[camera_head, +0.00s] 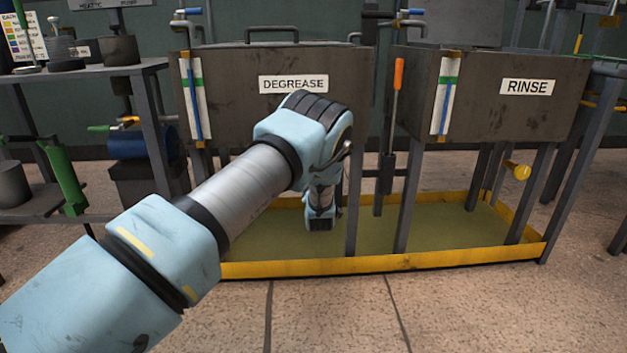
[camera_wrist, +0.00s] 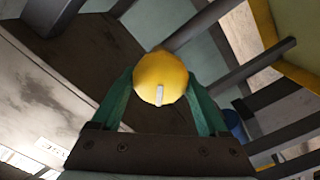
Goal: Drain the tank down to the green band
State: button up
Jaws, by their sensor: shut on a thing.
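The DEGREASE tank (camera_head: 235,110) is a dark box on legs at the middle left in the head view. Its white gauge strip (camera_head: 204,118) carries a green band (camera_head: 193,82) and a blue column (camera_head: 195,105). The blue appears to reach slightly above the band, though it is small. In the wrist view a round yellow knob (camera_wrist: 160,72) with a white mark sits between the green fingers of my gripper (camera_wrist: 160,85), which is shut on it. The head view shows my wrist low beneath the tank's front; the fingers and held knob are hidden there.
The RINSE tank (camera_head: 480,105) stands to the right with its own gauge and yellow knob (camera_head: 521,171). An orange-handled rod (camera_head: 397,85) hangs between the tanks. A yellow-rimmed tray (camera_head: 385,264) lies below. A rack (camera_head: 85,72) stands left; floor in front is clear.

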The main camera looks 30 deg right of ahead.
jog(key=o, duration=1.2)
jog(key=shift+o, duration=0.2)
jog(key=p+v, duration=0.2)
jog(key=v, duration=0.8)
jog(key=shift+s, duration=0.35)
jog(key=shift+a, duration=0.15)
